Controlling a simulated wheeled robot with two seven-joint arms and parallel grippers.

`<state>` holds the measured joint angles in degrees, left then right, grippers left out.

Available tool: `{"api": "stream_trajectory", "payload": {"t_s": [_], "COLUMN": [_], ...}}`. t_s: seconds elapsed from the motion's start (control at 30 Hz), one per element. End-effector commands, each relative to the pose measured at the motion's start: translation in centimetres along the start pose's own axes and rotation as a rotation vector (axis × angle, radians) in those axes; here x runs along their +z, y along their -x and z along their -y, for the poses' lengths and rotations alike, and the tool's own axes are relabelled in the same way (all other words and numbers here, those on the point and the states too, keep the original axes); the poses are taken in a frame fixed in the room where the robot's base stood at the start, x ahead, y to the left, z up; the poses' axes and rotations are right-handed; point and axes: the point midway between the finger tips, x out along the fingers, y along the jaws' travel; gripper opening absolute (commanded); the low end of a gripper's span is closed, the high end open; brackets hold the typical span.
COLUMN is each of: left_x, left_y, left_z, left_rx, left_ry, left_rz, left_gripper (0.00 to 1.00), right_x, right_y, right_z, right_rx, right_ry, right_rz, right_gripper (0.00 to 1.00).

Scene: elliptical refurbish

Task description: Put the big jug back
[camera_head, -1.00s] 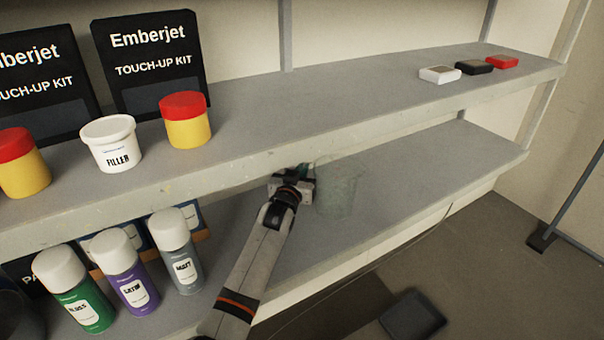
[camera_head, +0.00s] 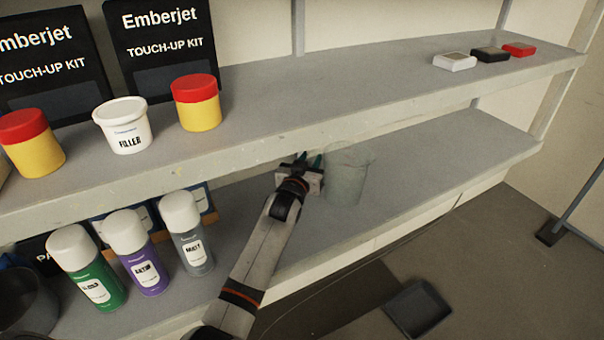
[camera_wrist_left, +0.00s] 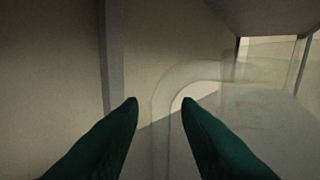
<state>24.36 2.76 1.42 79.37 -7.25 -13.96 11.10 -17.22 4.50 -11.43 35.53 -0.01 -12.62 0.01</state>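The big jug (camera_head: 346,176) is clear and see-through and stands upright on the lower shelf (camera_head: 420,165), right of the spray cans. My left gripper (camera_head: 308,160) is just left of the jug, at its handle side, below the upper shelf's front edge. In the left wrist view, the jug's curved handle (camera_wrist_left: 160,105) passes between the two green fingertips of my left gripper (camera_wrist_left: 160,103). The fingers are apart, with a gap around the handle. My right gripper is not in view.
The upper shelf (camera_head: 330,95) holds yellow jars (camera_head: 197,103), a filler tub (camera_head: 124,126), touch-up kits (camera_head: 163,40) and small boxes (camera_head: 455,62). Spray cans (camera_head: 187,233) stand on the lower shelf, left of my arm. A dark tray (camera_head: 417,308) lies on the floor. The lower shelf is clear right of the jug.

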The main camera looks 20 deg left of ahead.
Motion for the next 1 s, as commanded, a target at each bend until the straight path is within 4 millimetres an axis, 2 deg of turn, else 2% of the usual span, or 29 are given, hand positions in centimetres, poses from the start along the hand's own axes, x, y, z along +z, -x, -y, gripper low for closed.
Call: {"api": "stream_trajectory", "payload": {"t_s": [0.3,0.5,0.67,1.0], "left_x": [-0.1,0.0,0.0,0.0], "left_y": [6.8,9.7,10.5,10.6], "left_z": [0.0,0.0,0.0,0.0], "left_rx": [0.000,0.000,0.000,0.000], "left_ry": [0.000,0.001,0.001,0.001], "left_rz": [-0.002,-0.001,-0.001,-0.003], "left_gripper": [0.30,0.30,0.30,0.30], "right_x": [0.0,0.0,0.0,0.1], "right_y": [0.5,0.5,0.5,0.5], "right_z": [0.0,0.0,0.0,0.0], "right_rx": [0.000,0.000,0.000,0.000], "right_ry": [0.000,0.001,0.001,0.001], "right_rz": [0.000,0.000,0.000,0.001], "right_gripper": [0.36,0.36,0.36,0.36]}}
